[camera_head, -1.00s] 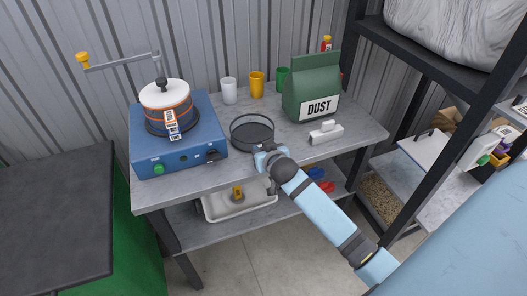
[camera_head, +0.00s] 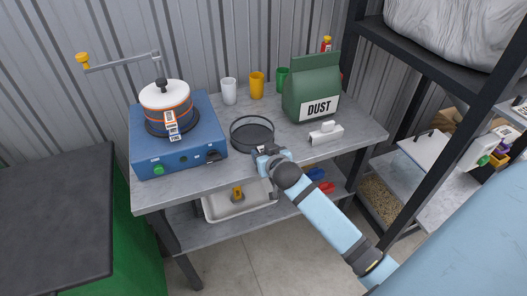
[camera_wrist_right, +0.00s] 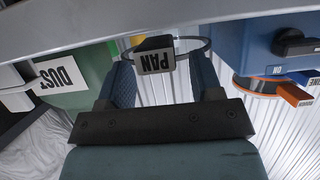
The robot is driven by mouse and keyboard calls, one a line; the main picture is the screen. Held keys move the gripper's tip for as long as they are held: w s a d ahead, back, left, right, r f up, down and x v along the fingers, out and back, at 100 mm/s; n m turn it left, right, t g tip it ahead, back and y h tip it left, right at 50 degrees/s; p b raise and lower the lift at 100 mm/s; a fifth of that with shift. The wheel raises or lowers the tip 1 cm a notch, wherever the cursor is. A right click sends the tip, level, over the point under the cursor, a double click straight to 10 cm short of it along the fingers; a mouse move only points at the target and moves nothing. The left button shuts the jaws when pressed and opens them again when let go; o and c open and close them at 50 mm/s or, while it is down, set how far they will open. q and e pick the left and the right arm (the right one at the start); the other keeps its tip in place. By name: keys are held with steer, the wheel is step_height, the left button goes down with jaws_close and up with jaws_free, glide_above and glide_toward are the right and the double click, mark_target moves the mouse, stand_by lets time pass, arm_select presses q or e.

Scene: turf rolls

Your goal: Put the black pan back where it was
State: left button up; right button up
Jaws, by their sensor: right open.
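The black pan (camera_head: 252,138) is a round, dark-rimmed dish on the grey table (camera_head: 190,185), right of the blue burner box, near the front edge. My right gripper (camera_head: 265,161) is at the pan's front side. In the right wrist view the picture is upside down, and the pan's tab labelled PAN (camera_wrist_right: 155,60) shows between my right gripper's open fingers (camera_wrist_right: 163,78). The fingers do not look closed on it; whether one touches it I cannot tell. The pan's rim (camera_wrist_right: 207,43) shows behind the tab. My left gripper is not in view.
A blue burner box (camera_head: 180,140) with a white-lidded pot (camera_head: 166,100) stands left of the pan. A white tray (camera_head: 222,212) lies on the lower shelf.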

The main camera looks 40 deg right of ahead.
steer(key=v, duration=0.9)
steer(key=s+a+f+n+g+y, duration=0.2)
steer(key=s+a+f+n+y, duration=0.3)
steer(key=s+a+f, duration=1)
steer(key=shift+s+f+y, duration=0.5)
steer(key=shift+s+y, duration=0.1)
steer(key=shift+s, duration=0.05)
steer(key=shift+a, duration=0.1)
